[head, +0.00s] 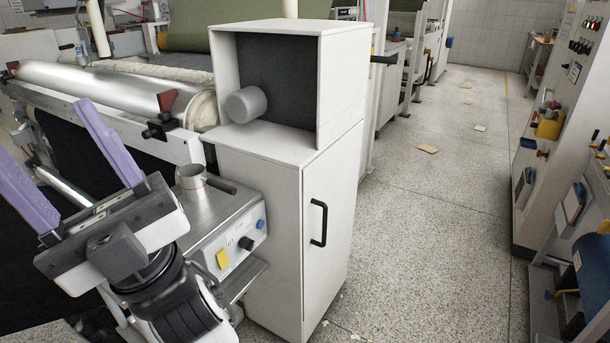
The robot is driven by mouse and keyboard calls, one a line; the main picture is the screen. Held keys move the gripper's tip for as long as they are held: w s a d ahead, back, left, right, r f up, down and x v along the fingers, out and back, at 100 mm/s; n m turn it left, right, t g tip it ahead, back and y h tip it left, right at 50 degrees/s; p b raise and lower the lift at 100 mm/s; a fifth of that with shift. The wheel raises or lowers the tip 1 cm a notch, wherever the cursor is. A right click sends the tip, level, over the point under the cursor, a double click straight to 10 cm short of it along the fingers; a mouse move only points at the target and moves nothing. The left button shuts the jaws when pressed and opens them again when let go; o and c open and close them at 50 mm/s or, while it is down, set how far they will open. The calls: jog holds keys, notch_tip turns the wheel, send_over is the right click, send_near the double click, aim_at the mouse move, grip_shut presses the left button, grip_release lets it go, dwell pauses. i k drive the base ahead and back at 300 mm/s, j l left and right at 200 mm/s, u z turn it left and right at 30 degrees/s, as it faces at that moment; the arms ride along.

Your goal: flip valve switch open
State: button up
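I cannot tell for certain which part is the valve switch. A grey cylindrical knob (246,104) sticks out of the dark recess of a white cabinet (283,140). Below and left of the knob, a short metal cup or pipe (192,183) with a dark lever (221,186) stands on a steel control box (228,222). My gripper (45,132) is at the lower left with its two purple fingers spread wide. It is open and empty, left of these parts and touching none that I can see.
A large metal roller (90,82) and machine frame lie behind my gripper. The cabinet door has a black pull (318,222). The speckled floor (440,230) is mostly free on the right, with a few paper scraps (427,149). A control panel (570,90) stands at the far right.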

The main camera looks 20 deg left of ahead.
aim_at(222, 261)
jog(key=u, duration=1.1)
